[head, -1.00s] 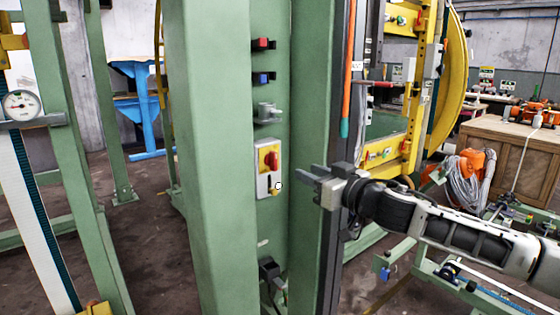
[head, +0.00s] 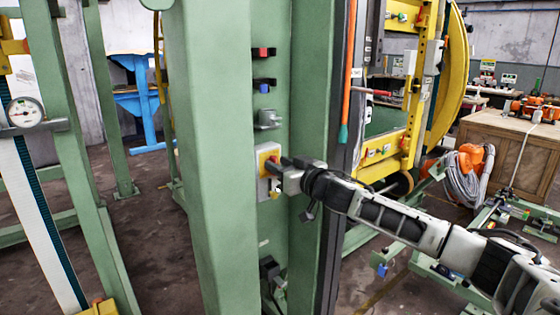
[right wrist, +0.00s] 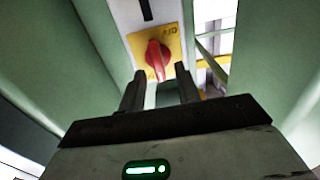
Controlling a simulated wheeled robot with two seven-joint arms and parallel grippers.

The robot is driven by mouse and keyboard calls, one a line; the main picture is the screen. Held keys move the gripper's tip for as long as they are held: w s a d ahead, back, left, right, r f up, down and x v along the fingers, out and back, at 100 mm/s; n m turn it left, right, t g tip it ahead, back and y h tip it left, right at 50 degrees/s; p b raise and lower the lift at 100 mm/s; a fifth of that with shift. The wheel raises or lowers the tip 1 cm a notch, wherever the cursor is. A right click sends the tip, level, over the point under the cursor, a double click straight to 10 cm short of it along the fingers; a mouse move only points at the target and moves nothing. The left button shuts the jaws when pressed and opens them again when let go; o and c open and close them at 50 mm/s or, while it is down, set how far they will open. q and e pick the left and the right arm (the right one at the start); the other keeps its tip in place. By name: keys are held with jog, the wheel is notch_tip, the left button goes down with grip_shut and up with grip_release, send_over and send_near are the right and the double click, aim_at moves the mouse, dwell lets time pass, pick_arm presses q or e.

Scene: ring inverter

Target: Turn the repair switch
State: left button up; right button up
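The repair switch is a red rotary knob (right wrist: 156,58) on a yellow plate (right wrist: 170,38), on a grey box (head: 262,187) fixed to the green column. My right gripper (right wrist: 160,82) is open in the right wrist view, with one finger on each side of the knob's lower end. I cannot tell whether the fingers touch it. In the head view, my right gripper (head: 284,163) reaches the box from the right and hides much of the knob. My left gripper is not in view.
Green column walls (head: 215,170) flank the box on both sides. Above it are a red fitting (head: 264,52), a blue fitting (head: 264,84) and a grey bracket (head: 268,119). An orange bar (head: 346,90) hangs to the right.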

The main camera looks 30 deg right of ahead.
jog(key=shift+w, duration=0.25)
grip_shut()
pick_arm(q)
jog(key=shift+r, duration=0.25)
pick_arm(e)
jog(key=shift+n, duration=0.3)
pick_arm(q)
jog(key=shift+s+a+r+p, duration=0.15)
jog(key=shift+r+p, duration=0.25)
jog(key=shift+p, duration=0.75)
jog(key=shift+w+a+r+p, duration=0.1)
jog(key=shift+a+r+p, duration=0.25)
jog(key=shift+p, duration=0.75)
pick_arm(e)
jog(key=shift+a+f+n, duration=0.2)
jog(key=shift+n, duration=2.7)
jog(key=shift+a+f+n, duration=0.2)
jog(key=shift+a+n, duration=0.05)
jog(key=shift+n, duration=2.65)
jog(key=shift+a+f+n, duration=0.2)
jog(key=shift+n, duration=2.7)
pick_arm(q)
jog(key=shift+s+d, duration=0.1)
